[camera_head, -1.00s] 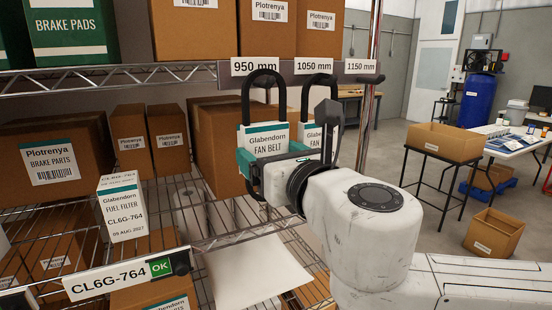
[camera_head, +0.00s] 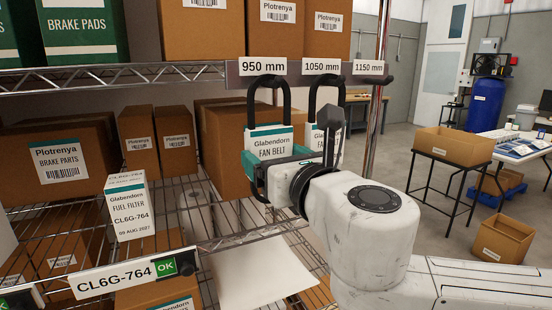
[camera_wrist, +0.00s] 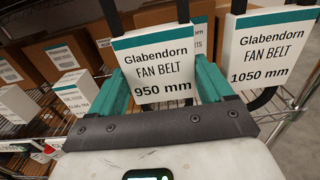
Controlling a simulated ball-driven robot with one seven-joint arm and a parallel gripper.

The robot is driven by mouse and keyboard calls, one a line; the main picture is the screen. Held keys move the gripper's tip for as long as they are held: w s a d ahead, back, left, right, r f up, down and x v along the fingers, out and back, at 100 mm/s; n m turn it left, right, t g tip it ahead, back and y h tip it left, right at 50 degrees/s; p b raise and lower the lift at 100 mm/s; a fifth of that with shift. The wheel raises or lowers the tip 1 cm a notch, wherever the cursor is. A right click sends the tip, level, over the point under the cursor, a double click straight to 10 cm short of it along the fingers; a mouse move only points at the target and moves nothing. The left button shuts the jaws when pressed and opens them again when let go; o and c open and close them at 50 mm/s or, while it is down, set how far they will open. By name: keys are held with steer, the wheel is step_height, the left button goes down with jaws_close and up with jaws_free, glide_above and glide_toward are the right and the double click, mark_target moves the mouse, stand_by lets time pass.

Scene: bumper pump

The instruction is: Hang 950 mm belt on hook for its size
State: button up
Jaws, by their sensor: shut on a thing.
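The 950 mm fan belt (camera_head: 251,101) is a black loop in a white and teal card sleeve. In the wrist view its sleeve (camera_wrist: 160,62) reads "FAN BELT 950 mm". My gripper (camera_head: 272,156) is shut on the sleeve, with a teal finger on each side in the wrist view (camera_wrist: 163,82). The loop's top is just below the 950 mm label (camera_head: 262,67) on the rail. I cannot tell whether it rests on the hook, which is hidden. A second belt (camera_head: 312,100), marked 1050 mm in the wrist view (camera_wrist: 266,58), hangs under the 1050 mm label (camera_head: 321,66).
The 1150 mm label (camera_head: 369,68) has a bare hook (camera_head: 388,79) near it. A shelf post (camera_head: 380,100) stands at the right. Boxes (camera_head: 220,145) fill the shelf behind the belts. A fuel filter box (camera_head: 130,206) stands at the left. The floor at right is partly open.

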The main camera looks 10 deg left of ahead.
steer(key=o, duration=1)
steer(key=shift+o, duration=0.2)
steer(key=shift+s+f, duration=0.1)
